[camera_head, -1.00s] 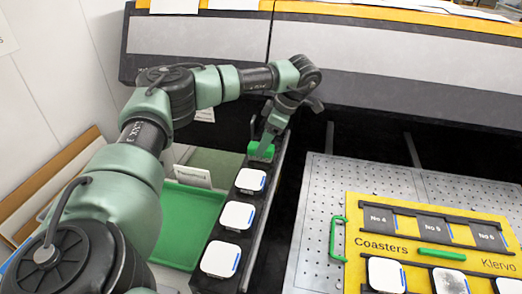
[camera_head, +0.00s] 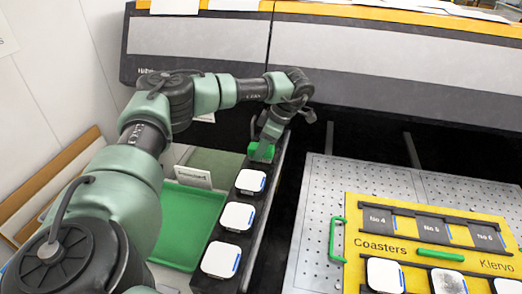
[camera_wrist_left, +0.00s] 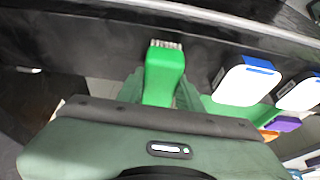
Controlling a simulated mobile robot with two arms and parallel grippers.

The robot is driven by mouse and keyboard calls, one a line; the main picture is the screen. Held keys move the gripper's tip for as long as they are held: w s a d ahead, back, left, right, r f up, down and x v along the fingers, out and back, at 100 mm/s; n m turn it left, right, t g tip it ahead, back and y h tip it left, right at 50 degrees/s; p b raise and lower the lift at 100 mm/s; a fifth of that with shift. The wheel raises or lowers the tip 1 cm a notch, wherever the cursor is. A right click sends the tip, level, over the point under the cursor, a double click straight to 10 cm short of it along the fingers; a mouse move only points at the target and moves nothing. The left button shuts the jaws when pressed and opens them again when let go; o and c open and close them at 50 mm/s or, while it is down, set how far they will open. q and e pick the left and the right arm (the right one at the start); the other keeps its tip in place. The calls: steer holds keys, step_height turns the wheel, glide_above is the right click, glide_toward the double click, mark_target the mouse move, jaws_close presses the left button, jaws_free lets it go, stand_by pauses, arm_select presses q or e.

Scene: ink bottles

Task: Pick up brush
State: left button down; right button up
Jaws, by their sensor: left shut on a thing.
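The brush (camera_head: 262,151) is green and sits at the far end of the dark rail with white-topped bottles. In the left wrist view the brush (camera_wrist_left: 164,74) shows a green handle and pale bristles at its tip. My left gripper (camera_head: 266,139) reaches down over it. In the left wrist view my left gripper (camera_wrist_left: 158,92) has one finger on each side of the handle and is shut on it. Whether the brush is clear of the rail cannot be told. My right gripper is not in view.
Several white-topped bottles (camera_head: 238,216) stand in a row along the dark rail, close to the brush. A green tray (camera_head: 190,222) lies to their left. A yellow coaster board (camera_head: 400,249) lies on the perforated metal table (camera_head: 318,215) at right. A large dark machine (camera_head: 340,60) stands behind.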

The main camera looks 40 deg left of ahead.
arm_select(q)
step_height(320, 180, up, 20)
stand_by(0.5)
